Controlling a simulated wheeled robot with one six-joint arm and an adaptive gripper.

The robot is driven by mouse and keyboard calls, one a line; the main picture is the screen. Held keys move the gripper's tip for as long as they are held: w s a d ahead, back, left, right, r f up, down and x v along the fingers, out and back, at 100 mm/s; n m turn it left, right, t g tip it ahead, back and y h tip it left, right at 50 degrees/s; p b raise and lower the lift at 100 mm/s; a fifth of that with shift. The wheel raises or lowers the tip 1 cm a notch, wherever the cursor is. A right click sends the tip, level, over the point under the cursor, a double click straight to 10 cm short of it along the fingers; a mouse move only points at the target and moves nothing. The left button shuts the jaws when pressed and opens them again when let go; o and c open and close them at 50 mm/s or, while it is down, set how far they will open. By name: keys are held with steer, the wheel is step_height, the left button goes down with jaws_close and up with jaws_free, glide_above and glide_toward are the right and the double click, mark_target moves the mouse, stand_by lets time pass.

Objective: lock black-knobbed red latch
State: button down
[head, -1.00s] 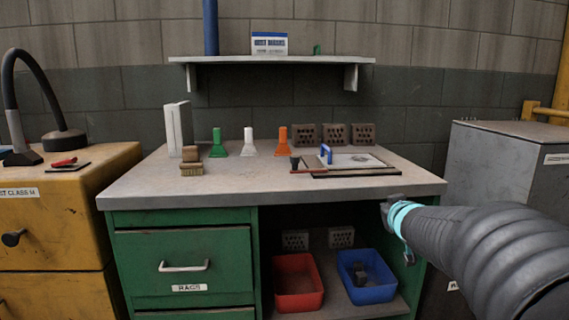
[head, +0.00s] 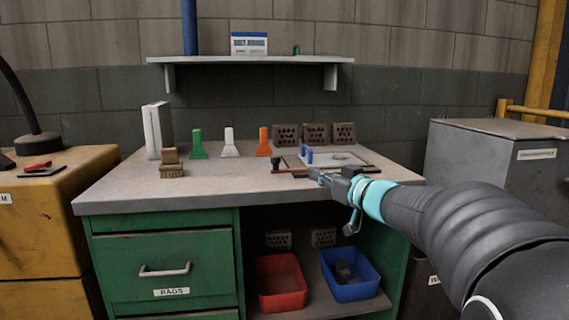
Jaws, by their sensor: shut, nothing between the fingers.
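The red latch (head: 291,171) lies along the front left edge of a flat board on the bench top. Its black knob (head: 276,163) stands up at its left end. My gripper (head: 317,176) reaches in from the right, with its tips over the bench near the right end of the red latch. The gripper is shut and empty. It hides the board's front right part. I cannot tell whether its tips touch anything.
A blue handle (head: 306,155) stands on the board (head: 340,158) just behind my gripper. Green (head: 198,146), white (head: 230,145) and orange (head: 264,143) nozzle-like pieces, a brush (head: 171,165) and hollow bricks (head: 315,134) stand farther left and behind. The front left bench top is clear.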

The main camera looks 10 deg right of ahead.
mark_target(279, 160)
steer(key=x, duration=1.4)
